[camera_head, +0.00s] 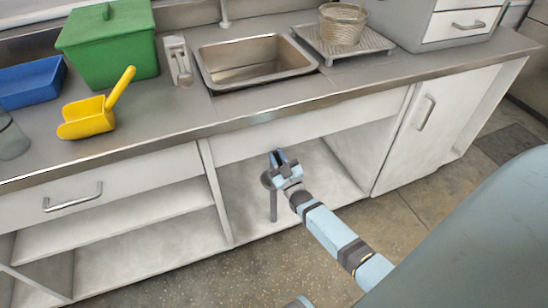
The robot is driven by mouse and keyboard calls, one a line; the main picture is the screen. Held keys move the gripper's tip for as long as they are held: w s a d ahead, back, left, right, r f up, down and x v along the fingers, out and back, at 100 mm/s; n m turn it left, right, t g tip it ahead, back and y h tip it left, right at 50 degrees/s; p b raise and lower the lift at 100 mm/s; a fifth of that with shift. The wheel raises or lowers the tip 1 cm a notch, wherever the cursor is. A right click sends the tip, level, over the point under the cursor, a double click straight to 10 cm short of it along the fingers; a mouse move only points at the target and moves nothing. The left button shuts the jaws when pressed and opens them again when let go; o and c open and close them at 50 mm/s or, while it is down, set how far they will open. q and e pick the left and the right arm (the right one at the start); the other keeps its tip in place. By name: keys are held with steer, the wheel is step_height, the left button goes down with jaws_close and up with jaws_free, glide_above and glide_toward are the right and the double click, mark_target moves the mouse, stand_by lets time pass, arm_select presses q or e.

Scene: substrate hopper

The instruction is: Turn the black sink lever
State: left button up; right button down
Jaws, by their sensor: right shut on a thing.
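The sink lever, a dark grey round pad (266,180) with a straight stem (273,207), shows in the open bay under the sink. My right gripper (280,156) reaches in from the lower right, at the lever's upper right side. It is shut on the lever; its fingers and wrist hide part of the lever, so the exact contact is hard to see. The metal sink (245,77) is set in the counter above. My left gripper is not in view.
The counter's front edge (236,122) runs above my right gripper. Bay walls (214,190) stand on both sides.

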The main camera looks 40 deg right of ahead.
steer(key=shift+d+m+h, duration=0.25)
steer(key=shift+m+h, duration=0.25)
steer(key=shift+m, duration=0.6)
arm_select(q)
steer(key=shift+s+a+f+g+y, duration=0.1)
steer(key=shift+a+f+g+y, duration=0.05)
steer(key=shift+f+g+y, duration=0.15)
arm_select(e)
steer(key=shift+s+d+m+h, duration=0.15)
steer(key=shift+m+h, duration=0.15)
steer(key=shift+m, duration=0.3)
steer(key=shift+d+m+h, duration=0.15)
steer(key=shift+m+h, duration=0.15)
steer(key=shift+m, duration=0.3)
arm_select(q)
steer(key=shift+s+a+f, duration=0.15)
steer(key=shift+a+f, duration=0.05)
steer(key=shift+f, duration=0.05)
arm_select(e)
steer(key=shift+d+m, duration=0.1)
steer(key=shift+m, duration=0.2)
steer(key=c, duration=1)
jaws_free()
steer(key=shift+c, duration=0.2)
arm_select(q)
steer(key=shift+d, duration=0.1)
